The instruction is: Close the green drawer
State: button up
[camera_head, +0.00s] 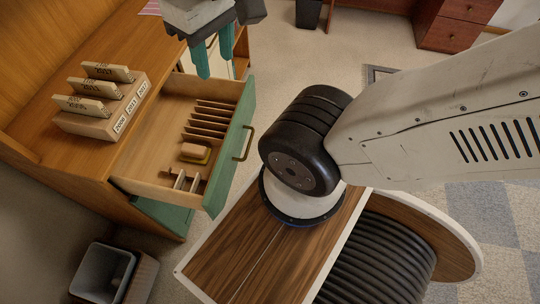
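The green drawer (234,146) is pulled well out of the wooden cabinet (72,152). Its green front has a dark brass-like handle (247,143) facing right. Inside the drawer are wooden dividers and a small yellow and brown block (194,152). My gripper (214,62) is at the top of the view, its teal fingers pointing down near the drawer's far end. The two fingers look apart with nothing visible between them. I cannot tell whether they touch the drawer.
Small lettered wooden blocks (97,94) stand on the cabinet top left of the drawer. A grey bin (101,274) is at the lower left. A red-brown drawer unit (456,24) and a dark bin (308,12) stand farther back. Carpet to the right of the drawer is partly clear.

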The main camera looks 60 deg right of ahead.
aim_at(214, 113)
jog(key=k, duration=1)
jog(key=u, duration=0.9)
jog(key=i, duration=0.85)
jog(key=z, duration=2.2)
jog(key=k, duration=0.55)
jog(key=u, duration=0.95)
jog(key=i, duration=0.4)
jog(key=z, duration=0.15)
